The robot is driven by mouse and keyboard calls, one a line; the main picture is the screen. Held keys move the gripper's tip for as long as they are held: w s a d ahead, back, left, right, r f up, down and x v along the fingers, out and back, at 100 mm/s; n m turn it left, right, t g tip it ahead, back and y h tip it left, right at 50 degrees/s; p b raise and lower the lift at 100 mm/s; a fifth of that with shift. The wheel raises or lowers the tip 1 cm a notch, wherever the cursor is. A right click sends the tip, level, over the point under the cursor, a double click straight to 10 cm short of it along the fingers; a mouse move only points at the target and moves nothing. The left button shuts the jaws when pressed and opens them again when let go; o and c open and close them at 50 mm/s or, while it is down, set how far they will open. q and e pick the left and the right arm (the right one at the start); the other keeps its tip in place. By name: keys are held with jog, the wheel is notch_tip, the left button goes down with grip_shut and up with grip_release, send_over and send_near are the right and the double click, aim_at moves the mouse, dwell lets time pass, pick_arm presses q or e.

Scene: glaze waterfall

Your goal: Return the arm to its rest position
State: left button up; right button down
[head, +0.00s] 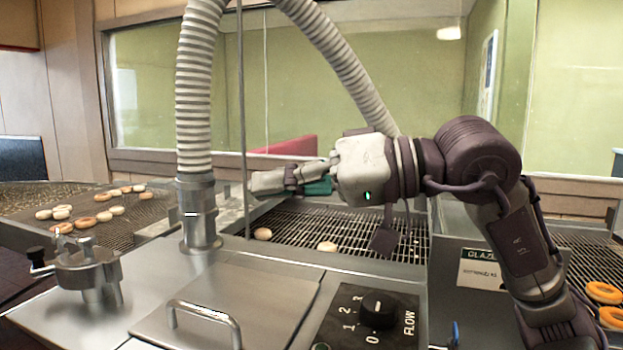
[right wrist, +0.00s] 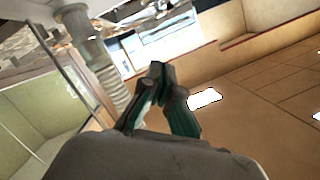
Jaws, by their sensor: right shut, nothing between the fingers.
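My right arm comes in from the lower right of the head view and bends across to the left. My right gripper (head: 256,184) is at its end, pointing left above the wire conveyor, just right of the hose's metal fitting. In the right wrist view my right gripper (right wrist: 157,72) shows its fingertips together, with nothing between them. My left gripper is not in view.
A ribbed hose (head: 196,90) rises from the metal machine beside the gripper. A flow knob (head: 379,309) and a lid handle (head: 203,322) are in front. Doughnuts lie on the left conveyor (head: 130,222), the middle conveyor (head: 290,230) and the right one.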

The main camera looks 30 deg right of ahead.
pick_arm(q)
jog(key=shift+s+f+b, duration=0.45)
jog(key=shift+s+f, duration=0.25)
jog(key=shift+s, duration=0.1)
pick_arm(e)
jog(key=v, duration=0.5)
jog(key=shift+s+a+r, duration=0.1)
jog(key=shift+s+r, duration=0.1)
jog(key=shift+s, duration=0.45)
